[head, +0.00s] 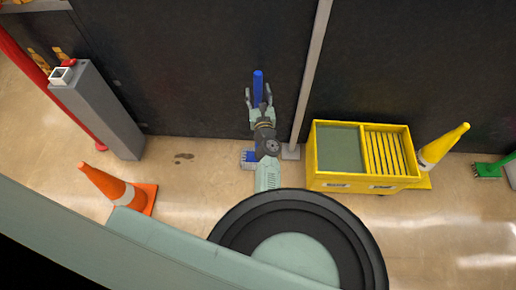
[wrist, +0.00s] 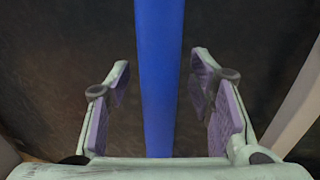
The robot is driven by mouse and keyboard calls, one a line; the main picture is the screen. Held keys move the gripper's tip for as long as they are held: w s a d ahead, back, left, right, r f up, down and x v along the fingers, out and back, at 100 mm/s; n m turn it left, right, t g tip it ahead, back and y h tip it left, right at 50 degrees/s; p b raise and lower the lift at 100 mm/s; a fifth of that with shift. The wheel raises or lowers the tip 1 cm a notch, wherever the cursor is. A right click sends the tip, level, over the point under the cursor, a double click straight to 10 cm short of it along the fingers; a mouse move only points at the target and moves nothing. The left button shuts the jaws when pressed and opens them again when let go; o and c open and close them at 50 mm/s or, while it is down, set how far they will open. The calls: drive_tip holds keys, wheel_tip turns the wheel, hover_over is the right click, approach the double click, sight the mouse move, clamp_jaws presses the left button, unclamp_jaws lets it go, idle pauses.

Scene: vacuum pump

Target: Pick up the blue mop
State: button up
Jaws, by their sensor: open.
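The blue mop handle (head: 258,85) stands upright near the dark wall in the head view. The mop's blue and pale head (head: 249,158) shows on the floor, partly hidden by my arm. My gripper (head: 259,92) is open, with the handle showing between its fingertips. In the wrist view, the blue handle (wrist: 159,80) runs from top to bottom between my gripper's open fingers (wrist: 163,85). A gap shows on each side, and neither finger touches it. The handle's lower end there is hidden behind the gripper's palm.
A grey pole (head: 311,75) with a square foot stands just right of my gripper. A yellow mop bucket (head: 352,181) and a yellow cone (head: 443,146) are farther right. An orange cone (head: 119,188) and a grey post (head: 101,107) are left. A green broom head (head: 487,170) is far right.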

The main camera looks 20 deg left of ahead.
drive_tip(key=shift+s+r, duration=0.1)
drive_tip(key=shift+s, duration=0.05)
drive_tip(key=shift+c, duration=0.5)
drive_tip(key=c, duration=1.1)
drive_tip(key=shift+r, duration=0.1)
clamp_jaws()
